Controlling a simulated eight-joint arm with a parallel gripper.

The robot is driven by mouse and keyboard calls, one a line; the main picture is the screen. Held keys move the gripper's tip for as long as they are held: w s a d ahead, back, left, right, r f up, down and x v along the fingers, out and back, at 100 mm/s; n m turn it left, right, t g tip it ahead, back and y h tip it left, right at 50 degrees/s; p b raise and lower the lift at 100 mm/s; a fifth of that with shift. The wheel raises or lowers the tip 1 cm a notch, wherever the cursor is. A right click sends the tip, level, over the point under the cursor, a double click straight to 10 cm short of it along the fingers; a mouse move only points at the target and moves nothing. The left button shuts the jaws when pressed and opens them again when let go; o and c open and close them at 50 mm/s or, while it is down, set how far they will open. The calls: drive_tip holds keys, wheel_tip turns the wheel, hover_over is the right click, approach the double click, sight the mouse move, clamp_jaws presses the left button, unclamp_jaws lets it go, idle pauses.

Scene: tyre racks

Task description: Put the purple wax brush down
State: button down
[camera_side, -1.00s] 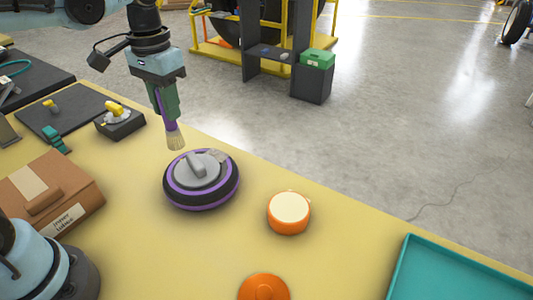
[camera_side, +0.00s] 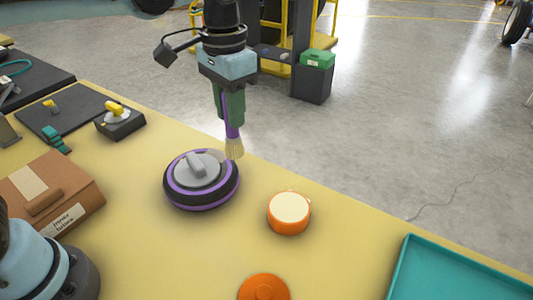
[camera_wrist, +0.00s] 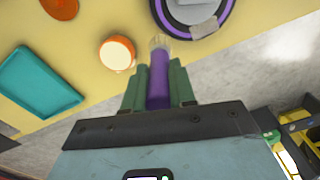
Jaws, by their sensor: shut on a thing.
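The purple wax brush (camera_side: 233,132) is in my gripper (camera_side: 231,108), bristles (camera_side: 234,149) pointing down. In the side view the bristles are at the right rear edge of the round black-and-purple object (camera_side: 203,194); I cannot tell whether they touch anything. In the wrist view the purple handle (camera_wrist: 158,84) lies between the green fingers of my gripper (camera_wrist: 158,82), which are shut on it. The upper end of the handle is hidden inside the gripper.
An open orange pot (camera_side: 289,213) with pale contents stands right of the round object. An orange lid (camera_side: 263,288) lies nearer. A teal tray (camera_side: 455,270) is at the right. A brown box (camera_side: 55,190) is at the left. The yellow table (camera_side: 345,245) is bare between pot and tray.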

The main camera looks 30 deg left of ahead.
drive_tip(key=s+d+f+m, duration=0.1)
drive_tip(key=s+d+m, duration=0.3)
drive_tip(key=d, duration=1)
drive_tip(key=s+d+m, duration=0.2)
drive_tip(key=s+d, duration=0.4)
drive_tip(key=d, duration=0.8)
drive_tip(key=w+a+f, duration=0.2)
drive_tip(key=w+f, duration=0.9)
drive_tip(key=shift+w+a+m, duration=0.2)
drive_tip(key=shift+m, duration=0.1)
drive_tip(key=shift+f, duration=0.15)
drive_tip(key=c, duration=0.9)
unclamp_jaws()
